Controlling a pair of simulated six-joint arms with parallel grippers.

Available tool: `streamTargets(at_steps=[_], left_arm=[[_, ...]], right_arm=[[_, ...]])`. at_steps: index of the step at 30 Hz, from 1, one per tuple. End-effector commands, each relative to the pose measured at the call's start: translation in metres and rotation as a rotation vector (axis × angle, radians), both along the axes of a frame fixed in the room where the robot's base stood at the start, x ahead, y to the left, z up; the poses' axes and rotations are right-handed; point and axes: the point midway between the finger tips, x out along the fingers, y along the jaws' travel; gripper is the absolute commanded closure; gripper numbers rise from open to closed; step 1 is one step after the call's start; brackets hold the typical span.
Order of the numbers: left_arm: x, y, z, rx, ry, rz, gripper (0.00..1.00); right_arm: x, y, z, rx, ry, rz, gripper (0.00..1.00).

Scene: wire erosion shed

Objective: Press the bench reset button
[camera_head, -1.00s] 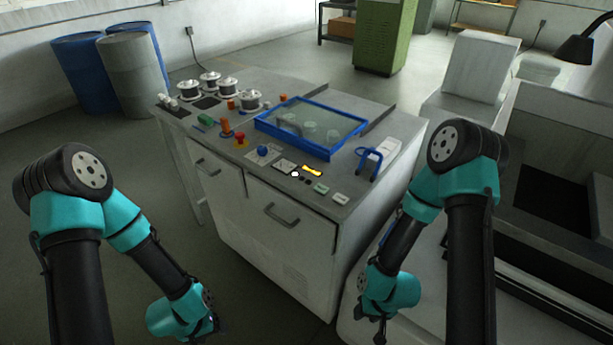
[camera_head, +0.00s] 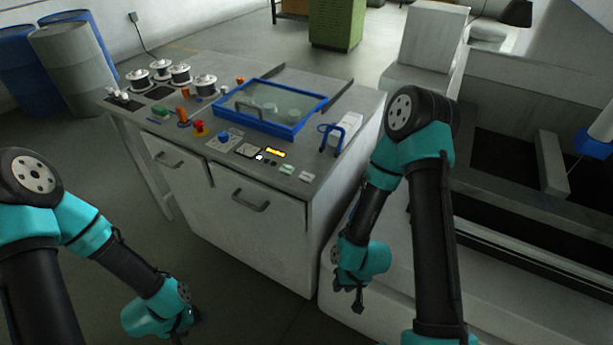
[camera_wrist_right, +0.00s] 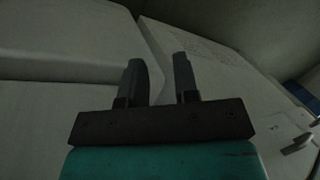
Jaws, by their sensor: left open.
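The grey bench (camera_head: 257,229) stands in the middle of the head view. Its front top edge carries a red mushroom button (camera_head: 199,127), a blue knob (camera_head: 223,136) on a plate, a small white button (camera_head: 259,157), and pale green (camera_head: 286,169) and whitish (camera_head: 306,177) blocks. I cannot read which one is the reset button. My right gripper (camera_head: 358,299) hangs low in front of the bench's right side, apart from the controls. In the right wrist view its fingers (camera_wrist_right: 159,78) are apart and empty. My left gripper (camera_head: 184,336) is open, low at the bottom edge, away from the bench.
A blue-framed glass-topped box (camera_head: 272,126) and several metal spools (camera_head: 205,83) sit on the bench top. A blue handle (camera_head: 337,129) rises at its right edge. Drums (camera_head: 75,66) stand at the back left. A large pale machine (camera_head: 510,262) lies to the right.

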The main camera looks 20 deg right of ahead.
Motion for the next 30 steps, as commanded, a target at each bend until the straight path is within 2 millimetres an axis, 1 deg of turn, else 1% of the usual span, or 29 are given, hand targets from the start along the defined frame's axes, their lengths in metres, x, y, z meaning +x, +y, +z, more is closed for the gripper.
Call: streamTargets(at_steps=[1,6,9,30], left_arm=[[0.0,0.0,0.0,0.0,0.0,0.0,0.34],[0.0,0.0,0.0,0.0,0.0,0.0,0.34],[0.0,0.0,0.0,0.0,0.0,0.0,0.34],[0.0,0.0,0.0,0.0,0.0,0.0,0.34]], right_arm=[[0.0,0.0,0.0,0.0,0.0,0.0,0.77],[0.0,0.0,0.0,0.0,0.0,0.0,0.93],[0.0,0.0,0.0,0.0,0.0,0.0,1.0],[0.0,0.0,0.0,0.0,0.0,0.0,1.0]])
